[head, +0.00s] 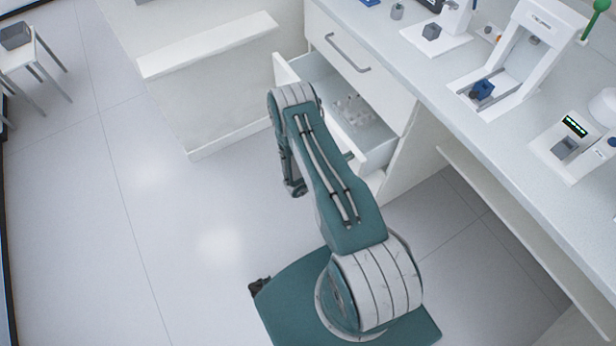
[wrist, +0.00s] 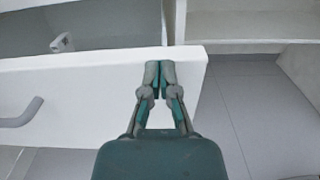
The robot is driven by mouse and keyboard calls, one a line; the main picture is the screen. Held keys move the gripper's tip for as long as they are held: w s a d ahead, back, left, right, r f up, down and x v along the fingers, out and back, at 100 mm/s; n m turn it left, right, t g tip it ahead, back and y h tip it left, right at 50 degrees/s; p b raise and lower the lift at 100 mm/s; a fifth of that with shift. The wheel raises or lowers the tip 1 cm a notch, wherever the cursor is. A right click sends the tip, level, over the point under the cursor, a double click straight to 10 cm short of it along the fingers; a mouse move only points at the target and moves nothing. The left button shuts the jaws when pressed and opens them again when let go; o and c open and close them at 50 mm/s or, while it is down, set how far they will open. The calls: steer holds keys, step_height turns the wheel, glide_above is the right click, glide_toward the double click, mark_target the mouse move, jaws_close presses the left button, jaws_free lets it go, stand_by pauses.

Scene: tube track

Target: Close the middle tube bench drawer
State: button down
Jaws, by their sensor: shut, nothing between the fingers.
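The open drawer (head: 380,157) sticks out of the white bench, below a shut upper drawer (head: 362,62). Small clear containers (head: 352,110) lie inside it. My arm hides part of its front in the head view. In the wrist view, the white drawer front (wrist: 85,90) runs across the left and middle, with a grey handle (wrist: 22,113) at far left. My gripper (wrist: 160,66) is shut and empty, its fingertips in front of the drawer front's upper edge near its right end. I cannot tell whether they touch it.
The bench top (head: 470,125) holds several lab devices at the right. A white ledge (head: 207,45) stands left of the drawer, and a stool (head: 30,55) is at far left. The floor (head: 120,230) left of my arm is clear.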

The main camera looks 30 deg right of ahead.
steer(key=d, duration=1.6)
steer(key=shift+w, duration=0.25)
steer(key=shift+d+r, duration=0.1)
steer(key=shift+r, duration=0.05)
steer(key=shift+w, duration=0.1)
steer(key=a, duration=1.4)
steer(key=shift+s+a+f, duration=0.15)
steer(key=shift+s+f, duration=0.05)
steer(key=shift+s, duration=0.1)
